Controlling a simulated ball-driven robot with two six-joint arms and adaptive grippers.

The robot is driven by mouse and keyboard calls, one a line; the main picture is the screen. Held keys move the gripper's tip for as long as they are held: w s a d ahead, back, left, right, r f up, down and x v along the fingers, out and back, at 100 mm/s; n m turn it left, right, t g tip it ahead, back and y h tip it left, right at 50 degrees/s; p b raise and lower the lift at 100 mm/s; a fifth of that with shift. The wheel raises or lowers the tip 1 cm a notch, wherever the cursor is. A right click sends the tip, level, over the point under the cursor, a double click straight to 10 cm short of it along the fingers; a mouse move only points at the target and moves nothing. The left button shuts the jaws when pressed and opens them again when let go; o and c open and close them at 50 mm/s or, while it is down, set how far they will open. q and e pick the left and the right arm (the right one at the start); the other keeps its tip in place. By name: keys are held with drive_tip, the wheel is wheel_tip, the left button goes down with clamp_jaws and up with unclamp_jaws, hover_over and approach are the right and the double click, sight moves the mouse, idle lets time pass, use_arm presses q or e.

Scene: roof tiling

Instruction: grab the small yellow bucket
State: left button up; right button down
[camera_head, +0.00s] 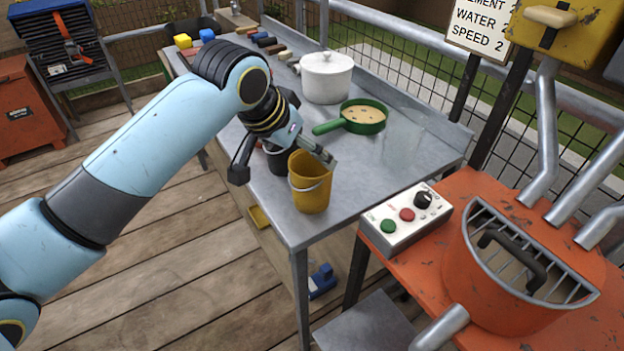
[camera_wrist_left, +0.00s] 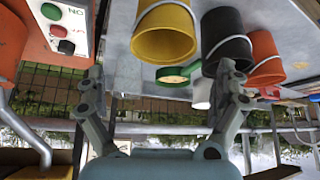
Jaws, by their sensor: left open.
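The small yellow bucket (camera_head: 312,192) stands upright at the near corner of the metal table, with a thin wire handle. In the left wrist view the yellow bucket (camera_wrist_left: 165,42) appears upside down, at the top, beyond the fingers. My left gripper (camera_head: 283,166) is open, just above and beside the bucket in the head view, with one finger overlapping its rim area. In the wrist view the left gripper (camera_wrist_left: 161,85) has its fingers spread wide with nothing between them. Contact with the bucket cannot be made out. My right gripper is not in view.
A black bucket (camera_wrist_left: 226,42) and an orange bucket (camera_wrist_left: 265,62) stand close beside the yellow one. A green pan (camera_head: 363,118) and a white pot (camera_head: 325,78) are farther back. A control box (camera_head: 406,216) and an orange mixer (camera_head: 530,275) stand to the right.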

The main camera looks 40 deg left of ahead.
sight(312, 167)
use_arm(q)
drive_tip(key=x, duration=0.9)
drive_tip(key=shift+s+a+f, duration=0.2)
drive_tip(key=shift+s, duration=0.05)
drive_tip(key=c, duration=1.1)
